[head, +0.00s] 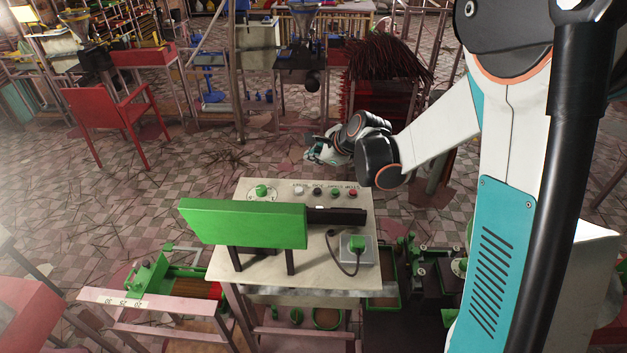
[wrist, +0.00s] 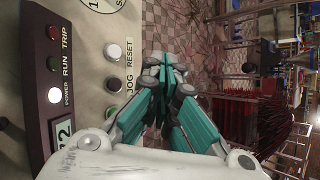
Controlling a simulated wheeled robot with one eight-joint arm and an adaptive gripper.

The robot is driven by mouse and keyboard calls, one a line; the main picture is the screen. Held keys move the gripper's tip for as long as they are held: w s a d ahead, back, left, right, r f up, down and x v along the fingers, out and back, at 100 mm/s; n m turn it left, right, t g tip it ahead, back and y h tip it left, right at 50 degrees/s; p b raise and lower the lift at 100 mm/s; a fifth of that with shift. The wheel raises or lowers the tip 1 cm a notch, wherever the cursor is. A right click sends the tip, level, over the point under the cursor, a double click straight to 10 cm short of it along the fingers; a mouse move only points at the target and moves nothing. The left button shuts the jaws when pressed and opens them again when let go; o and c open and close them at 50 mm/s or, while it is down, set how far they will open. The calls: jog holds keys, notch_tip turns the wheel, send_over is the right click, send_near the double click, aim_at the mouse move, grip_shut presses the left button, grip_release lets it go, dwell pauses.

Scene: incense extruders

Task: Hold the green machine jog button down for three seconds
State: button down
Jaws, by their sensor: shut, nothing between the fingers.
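The jog button (wrist: 113,82) is a dark round button beside the word JOG in the wrist view. In the head view it is the black button (head: 317,192) on the pale top panel of the green machine (head: 245,222). My gripper (head: 316,153) is beyond the panel's far edge in the head view. In the wrist view its fingertips (wrist: 168,72) are together and empty, to the right of the JOG label and apart from the button.
A white button (wrist: 113,52) marked RESET and a green button (wrist: 113,112) flank the jog button. A red button (head: 352,192) ends the row. The POWER lamp (wrist: 55,96) is lit. A dark red bundle of sticks (head: 385,62) stands behind my gripper.

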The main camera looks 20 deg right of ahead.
aim_at(315, 191)
jog(key=shift+f, duration=0.1)
dwell(0.3)
notch_tip(315, 191, down, 9)
jog(key=b, duration=0.6)
dwell(1.3)
jog(key=shift+f+b, duration=0.25)
jog(key=shift+b, duration=0.4)
jog(key=shift+f+b, duration=0.5)
dwell(0.5)
jog(key=shift+r, duration=0.2)
dwell(3.2)
jog(key=shift+r+p, duration=0.6)
jog(key=shift+r, duration=0.2)
